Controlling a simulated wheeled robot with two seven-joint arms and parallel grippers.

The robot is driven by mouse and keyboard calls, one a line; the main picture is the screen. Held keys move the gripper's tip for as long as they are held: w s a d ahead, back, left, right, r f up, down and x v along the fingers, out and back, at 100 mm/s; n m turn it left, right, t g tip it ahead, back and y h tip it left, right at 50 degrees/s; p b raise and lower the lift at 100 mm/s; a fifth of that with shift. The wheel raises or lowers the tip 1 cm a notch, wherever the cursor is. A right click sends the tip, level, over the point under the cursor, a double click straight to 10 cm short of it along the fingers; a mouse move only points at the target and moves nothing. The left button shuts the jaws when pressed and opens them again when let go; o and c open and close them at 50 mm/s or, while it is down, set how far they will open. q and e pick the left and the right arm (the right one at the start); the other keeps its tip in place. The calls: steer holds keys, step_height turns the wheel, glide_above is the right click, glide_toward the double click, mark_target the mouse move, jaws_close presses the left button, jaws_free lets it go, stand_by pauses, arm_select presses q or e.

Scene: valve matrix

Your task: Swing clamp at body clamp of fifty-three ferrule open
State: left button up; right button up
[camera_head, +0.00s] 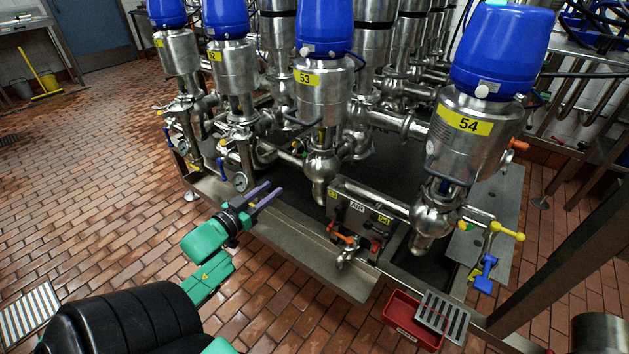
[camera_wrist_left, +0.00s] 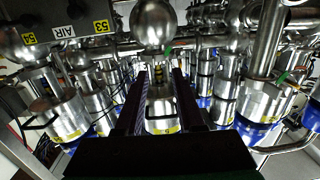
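Valve 53 has a blue cap (camera_head: 323,28), a steel cylinder with a yellow 53 label (camera_head: 307,77), and a round steel body (camera_head: 322,165) low down. The clamp at its body is too small to make out. My left gripper (camera_head: 275,188) has two purple fingers, open and empty, to the left of and below that body, apart from it. In the left wrist view, upside down, the fingers (camera_wrist_left: 166,72) stand apart with a steel ball-shaped body (camera_wrist_left: 153,25) beyond them. My right gripper is not in view.
A panel marked AIR (camera_head: 357,207) with small valves is right of my left gripper. Valve 54 (camera_head: 468,124) stands further right. A red tray (camera_head: 410,322) lies at the lower right beside a grate. Brick floor (camera_head: 110,190) at left is clear.

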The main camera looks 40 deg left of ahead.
arm_select(q)
steer(key=w+r+b, duration=0.1)
steer(key=w+r, duration=0.1)
steer(key=w, duration=1.3)
steer(key=shift+w+d+r+t+h+b, duration=0.15)
steer(key=shift+d+r+t+h+b, duration=0.15)
steer(key=shift+d+b, duration=0.15)
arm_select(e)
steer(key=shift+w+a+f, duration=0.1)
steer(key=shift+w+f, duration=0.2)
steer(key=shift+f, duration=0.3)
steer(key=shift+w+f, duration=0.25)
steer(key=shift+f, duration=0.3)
arm_select(q)
jaws_close()
steer(key=shift+f, duration=0.1)
